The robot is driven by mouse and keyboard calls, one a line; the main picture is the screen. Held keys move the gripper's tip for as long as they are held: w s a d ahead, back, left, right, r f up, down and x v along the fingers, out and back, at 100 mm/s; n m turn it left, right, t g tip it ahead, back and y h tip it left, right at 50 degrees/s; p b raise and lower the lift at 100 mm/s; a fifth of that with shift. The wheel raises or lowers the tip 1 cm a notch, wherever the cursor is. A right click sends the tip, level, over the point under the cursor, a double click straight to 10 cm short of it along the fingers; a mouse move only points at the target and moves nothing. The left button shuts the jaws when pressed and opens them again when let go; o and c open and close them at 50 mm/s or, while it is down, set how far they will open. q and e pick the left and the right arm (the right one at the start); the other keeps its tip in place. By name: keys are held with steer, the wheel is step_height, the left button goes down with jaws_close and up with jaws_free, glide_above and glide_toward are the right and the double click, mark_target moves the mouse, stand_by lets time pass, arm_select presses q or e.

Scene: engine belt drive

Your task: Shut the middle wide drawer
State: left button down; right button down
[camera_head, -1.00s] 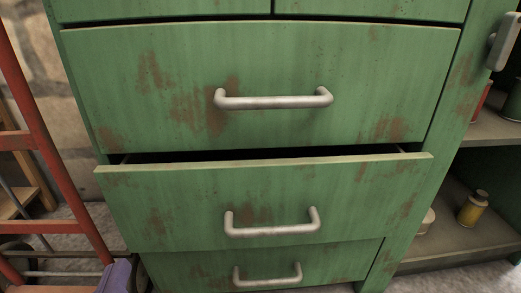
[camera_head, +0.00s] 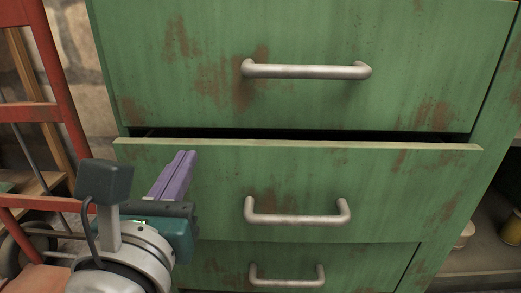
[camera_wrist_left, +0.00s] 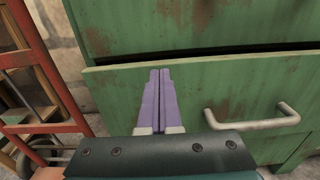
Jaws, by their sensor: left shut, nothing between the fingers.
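The middle wide drawer (camera_head: 390,190) is green with rust patches and stands slightly open, with a dark gap along its top edge. Its grey bar handle (camera_head: 298,218) is at the middle of its front, and the handle also shows in the left wrist view (camera_wrist_left: 252,118). My left gripper (camera_head: 183,158) is shut and empty, its purple fingers together in front of the left part of the drawer front. In the left wrist view the fingertips (camera_wrist_left: 160,72) overlap the drawer's upper left area; I cannot tell whether they touch it. My right gripper is not in view.
A wide drawer above (camera_head: 300,105) and one below (camera_head: 215,268) look shut. A red metal frame (camera_head: 50,110) with a wheel stands at the left. An open shelf with a yellow can (camera_head: 511,228) is at the right.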

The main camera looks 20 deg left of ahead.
mark_target(192, 141)
arm_select(q)
steer(key=shift+x, duration=0.8)
steer(key=x, duration=0.3)
steer(key=shift+w+a, duration=0.15)
steer(key=shift+w, duration=0.2)
steer(key=shift+s+f, duration=0.1)
steer(key=shift+a, duration=0.1)
